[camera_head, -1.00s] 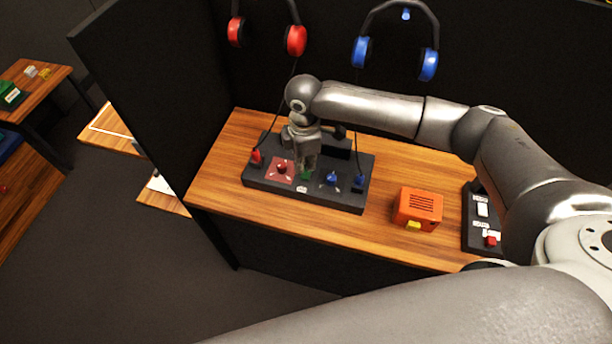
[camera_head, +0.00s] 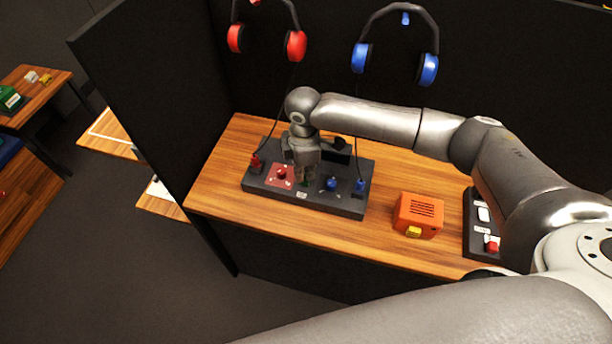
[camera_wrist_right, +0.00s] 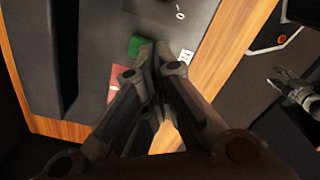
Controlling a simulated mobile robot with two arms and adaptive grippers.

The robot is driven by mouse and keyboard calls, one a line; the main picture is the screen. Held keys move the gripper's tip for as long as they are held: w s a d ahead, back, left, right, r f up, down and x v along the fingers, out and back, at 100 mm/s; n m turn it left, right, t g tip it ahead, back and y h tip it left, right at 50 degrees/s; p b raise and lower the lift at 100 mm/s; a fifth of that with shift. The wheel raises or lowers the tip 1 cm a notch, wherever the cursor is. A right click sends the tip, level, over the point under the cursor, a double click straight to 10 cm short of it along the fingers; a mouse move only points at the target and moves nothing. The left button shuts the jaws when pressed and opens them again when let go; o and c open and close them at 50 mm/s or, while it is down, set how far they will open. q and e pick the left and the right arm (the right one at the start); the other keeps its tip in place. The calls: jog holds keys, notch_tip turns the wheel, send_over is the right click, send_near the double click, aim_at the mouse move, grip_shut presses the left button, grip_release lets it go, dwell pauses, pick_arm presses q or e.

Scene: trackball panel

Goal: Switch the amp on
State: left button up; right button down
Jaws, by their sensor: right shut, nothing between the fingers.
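The dark grey panel (camera_head: 340,206) lies on the wooden bench, with a red knob (camera_head: 281,174) on a red patch and a blue knob (camera_head: 332,184). My right gripper (camera_head: 303,180) points down at the panel between the knobs, shut and empty. In the right wrist view, its closed fingertips (camera_wrist_right: 161,50) are beside or over a green switch (camera_wrist_right: 135,46), near a white label (camera_wrist_right: 186,57). Contact cannot be told. The head view mostly hides the green switch behind the fingers. What seems to be my left gripper (camera_wrist_right: 298,93) shows small at the wrist view's right edge.
An orange box (camera_head: 418,214) with a yellow button stands right of the panel. A dark switch box (camera_head: 480,222) with a red button is farther right, partly behind my arm. Red headphones (camera_head: 296,45) and blue headphones (camera_head: 428,69) hang behind. Bare bench (camera_head: 260,222) lies in front.

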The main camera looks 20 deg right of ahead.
aim_at(305, 183)
jog(key=shift+f, duration=0.1)
dwell(0.7)
jog(key=shift+f+b, duration=0.6)
jog(key=shift+f, duration=0.65)
dwell(0.5)
jog(key=shift+s, duration=0.1)
notch_tip(305, 183, up, 7)
jog(key=p, duration=0.8)
jog(key=shift+r, duration=0.1)
dwell(0.4)
